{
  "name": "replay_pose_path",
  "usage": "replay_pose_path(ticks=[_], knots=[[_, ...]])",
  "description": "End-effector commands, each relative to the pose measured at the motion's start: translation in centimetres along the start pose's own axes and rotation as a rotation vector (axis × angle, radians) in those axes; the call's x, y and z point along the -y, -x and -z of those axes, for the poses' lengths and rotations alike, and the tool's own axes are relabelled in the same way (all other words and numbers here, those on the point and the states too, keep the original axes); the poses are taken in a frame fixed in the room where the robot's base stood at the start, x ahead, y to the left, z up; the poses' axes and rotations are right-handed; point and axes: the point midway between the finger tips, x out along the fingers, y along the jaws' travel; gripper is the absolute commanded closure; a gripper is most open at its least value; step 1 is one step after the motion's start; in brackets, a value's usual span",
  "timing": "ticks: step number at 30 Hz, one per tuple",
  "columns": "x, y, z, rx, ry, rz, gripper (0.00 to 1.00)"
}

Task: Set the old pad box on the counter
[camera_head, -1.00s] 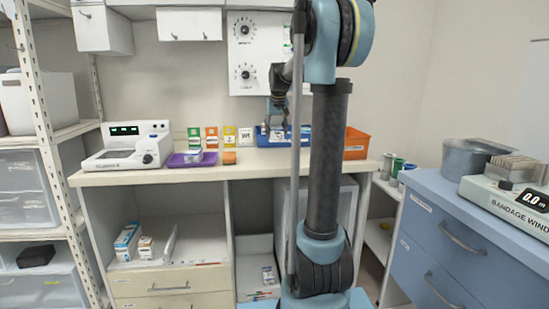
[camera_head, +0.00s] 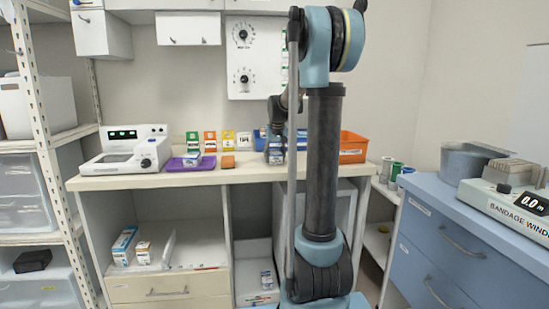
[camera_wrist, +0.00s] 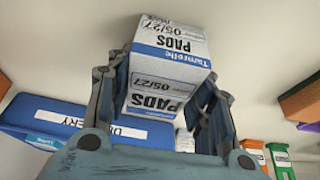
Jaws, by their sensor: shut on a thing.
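The pad box is white and blue, printed "PADS" and "05/27" in the wrist view (camera_wrist: 170,45). My gripper (camera_wrist: 168,95) is shut on it, with one finger on each side. In the head view my gripper (camera_head: 275,146) is low over the cream counter (camera_head: 225,173), in front of the blue tray (camera_head: 259,141), with the box (camera_head: 276,157) at its tips. I cannot tell whether the box touches the counter. The blue tray, labelled "DELIVERY", also shows in the wrist view (camera_wrist: 90,122).
An orange bin (camera_head: 353,148) stands to the right, partly behind my arm. An orange block (camera_head: 228,161), a purple tray (camera_head: 190,164) and several coloured cards (camera_head: 210,141) are to the left. A white device (camera_head: 127,150) stands further left. The front strip of counter is bare.

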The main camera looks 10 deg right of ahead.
Motion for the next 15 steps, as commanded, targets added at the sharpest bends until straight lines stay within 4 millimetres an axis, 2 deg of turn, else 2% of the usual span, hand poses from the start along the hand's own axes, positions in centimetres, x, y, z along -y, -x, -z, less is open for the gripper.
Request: replay_pose_path(ticks=[3, 4, 6, 15], knots=[[0.04, -0.08, -0.03, 0.0, 0.001, 0.0, 0.77], [0.05, -0.11, -0.04, 0.0, 0.001, 0.0, 0.5], [0.06, -0.09, -0.04, 0.0, 0.001, 0.0, 0.34], [0.09, -0.07, -0.04, 0.0, 0.001, 0.0, 0.32]])
